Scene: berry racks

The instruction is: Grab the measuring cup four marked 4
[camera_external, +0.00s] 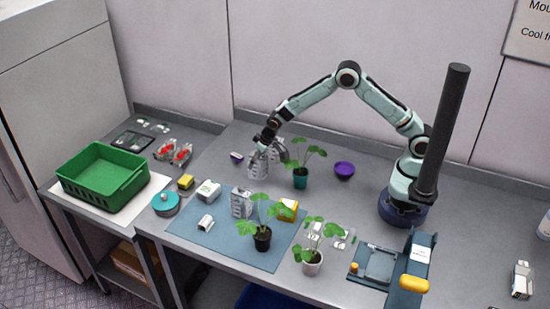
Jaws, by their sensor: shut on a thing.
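My gripper (264,143) is at the back middle of the bench, pointing down and shut on a pale grey cup-like item (258,164). I take this to be a measuring cup; no number on it can be read at this size. A second greyish item (279,149) is right beside it, partly behind the gripper. Another pale grey upright item with markings (241,204) stands on the blue mat (215,240); I cannot tell whether it is also a measuring cup. The fingertips are too small to see clearly.
A potted plant in a teal pot (300,180) stands close right of the gripper, with a purple bowl (344,169) beyond. Plants in a black pot (262,240) and white pot (312,264) stand in front. A green basket (100,188) is at left. Bench behind the bowl is clear.

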